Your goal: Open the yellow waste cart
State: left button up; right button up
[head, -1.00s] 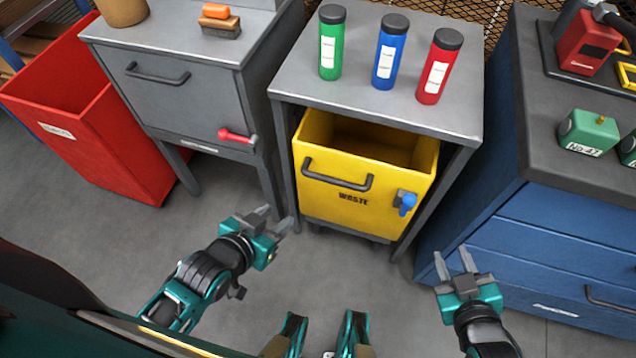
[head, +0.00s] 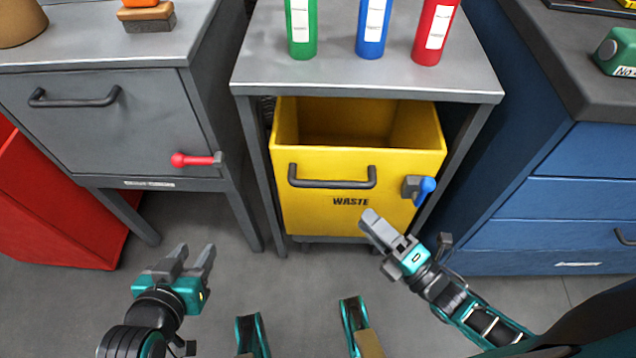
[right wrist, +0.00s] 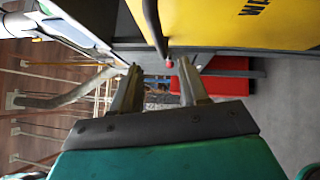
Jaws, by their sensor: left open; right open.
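The yellow waste cart (head: 330,205) stands under the grey table, marked WASTE. Its open top shows an empty-looking inside. A dark bar handle (head: 332,182) is on its front, with a blue-knobbed latch (head: 424,188) at the right. My right gripper (head: 371,227) is open and empty in front of the cart's lower front, below the handle and left of the latch. In the right wrist view its fingers (right wrist: 160,72) are apart, with the yellow cart (right wrist: 240,22) and dark handle (right wrist: 153,25) above. My left gripper (head: 196,254) is open and empty over the floor, left of the cart.
Green (head: 301,30), blue (head: 374,28) and red (head: 436,32) bottles stand on the grey table (head: 350,76). A grey cabinet (head: 110,130) with a red lever (head: 192,160) is left. A blue drawer unit (head: 560,200) is right. The floor before the cart is clear.

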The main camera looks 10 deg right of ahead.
aim_at(330, 181)
jog(key=b+x, duration=0.1)
jog(key=x, duration=1.1)
jog(key=shift+b, duration=0.35)
grip_shut()
